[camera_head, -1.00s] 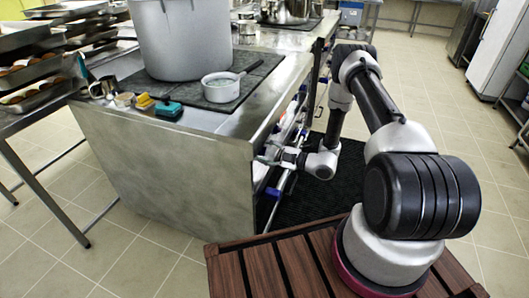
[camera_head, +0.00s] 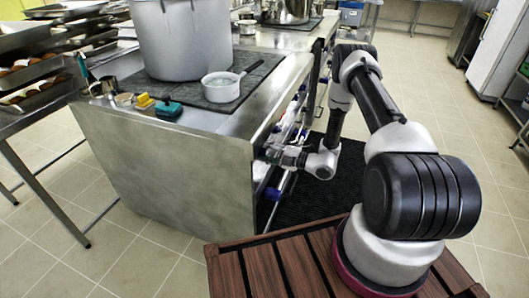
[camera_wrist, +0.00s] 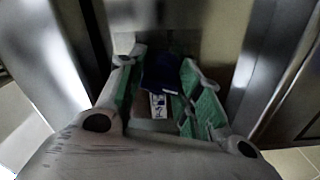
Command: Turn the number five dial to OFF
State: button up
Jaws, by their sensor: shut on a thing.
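A dark blue dial (camera_wrist: 162,74) sits between my fingers in the wrist view, on the shaded front of the stove counter. My gripper (camera_wrist: 158,68) has green-padded fingers on both sides of it and is shut on it. A small white and blue label (camera_wrist: 158,105) shows just below the dial. I cannot read its number or the dial's setting. In the head view my gripper (camera_head: 276,154) reaches to the counter's right-hand front, where the held dial is hidden.
The steel counter (camera_head: 165,160) carries a large stockpot (camera_head: 185,40), a small white saucepan (camera_head: 221,88) and several small items at its near edge. A rack of trays (camera_head: 35,75) stands at the left. Floor to the right is clear.

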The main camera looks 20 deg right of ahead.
jog(key=n, duration=0.4)
jog(key=shift+n, duration=0.3)
jog(key=n, duration=1)
jog(key=shift+s+n, duration=0.1)
jog(key=shift+n, duration=0.3)
jog(key=n, duration=1.4)
jog(key=shift+n, duration=0.3)
jog(key=n, duration=0.5)
jog(key=shift+n, duration=2.4)
jog(key=shift+s+a+f, duration=0.1)
